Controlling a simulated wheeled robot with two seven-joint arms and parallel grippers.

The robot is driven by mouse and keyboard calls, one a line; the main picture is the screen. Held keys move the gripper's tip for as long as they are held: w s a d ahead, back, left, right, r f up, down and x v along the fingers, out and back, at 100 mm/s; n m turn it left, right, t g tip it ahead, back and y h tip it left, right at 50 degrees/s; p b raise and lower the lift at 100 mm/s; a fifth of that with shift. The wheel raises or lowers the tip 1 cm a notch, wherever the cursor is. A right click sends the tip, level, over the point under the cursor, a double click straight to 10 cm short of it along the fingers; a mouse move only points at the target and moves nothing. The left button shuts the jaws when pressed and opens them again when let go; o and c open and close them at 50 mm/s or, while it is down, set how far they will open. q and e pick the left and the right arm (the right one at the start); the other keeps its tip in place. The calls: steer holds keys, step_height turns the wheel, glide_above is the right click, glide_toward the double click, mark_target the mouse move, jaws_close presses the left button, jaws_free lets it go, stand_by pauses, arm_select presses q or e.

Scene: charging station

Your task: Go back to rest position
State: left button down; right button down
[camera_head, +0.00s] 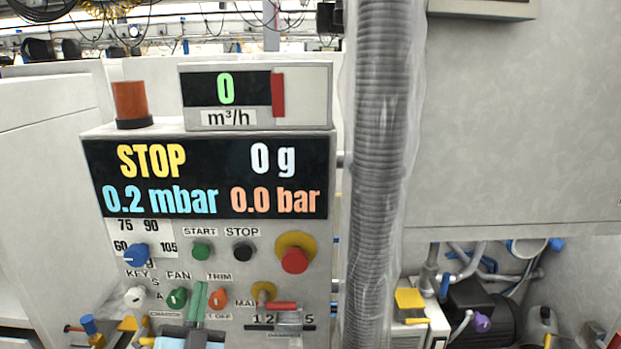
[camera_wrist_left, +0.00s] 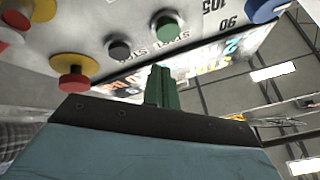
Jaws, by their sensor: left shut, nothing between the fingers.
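My left gripper (camera_head: 197,297) rises from the bottom edge of the head view, in front of the lower part of the control panel. Its green fingers are shut with nothing between them. They also show in the left wrist view (camera_wrist_left: 161,85), pointing up toward the panel near the green start button (camera_wrist_left: 166,27). I cannot tell whether they touch the panel. In the head view the fingers stand between the green fan knob (camera_head: 176,298) and the orange trim knob (camera_head: 218,298). My right gripper is not in view.
The panel display (camera_head: 209,177) reads STOP, 0 g, 0.2 mbar and 0.0 bar. A red emergency button (camera_head: 294,260) and a blue dial (camera_head: 136,254) stick out of the panel. A thick grey hose (camera_head: 380,150) runs vertically to its right. Pipes and a dark motor (camera_head: 478,310) fill the lower right.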

arm_select(q)
steer(key=s+d+f+g+h, duration=0.45)
steer(key=s+f+g, duration=0.45)
steer(key=f+g, duration=0.25)
steer(key=s+a+f+n+g+y, duration=0.25)
steer(key=s+g, duration=0.25)
steer(key=s, duration=0.6)
steer(key=s+a+f+n+g+y, duration=0.1)
steer(key=s+f+n+g, duration=0.3)
steer(key=s, duration=0.6)
step_height(320, 180, down, 28)
steer(key=s+m+g+b, duration=0.2)
steer(key=b, duration=0.3)
steer(key=s+a+f+g+b, duration=0.1)
steer(key=s+f+b, duration=0.4)
steer(key=s+f, duration=1.1)
step_height(320, 180, down, 4)
steer(key=shift+s+a+f+y, duration=0.2)
steer(key=shift+a+y, duration=0.1)
steer(key=shift+a, duration=0.4)
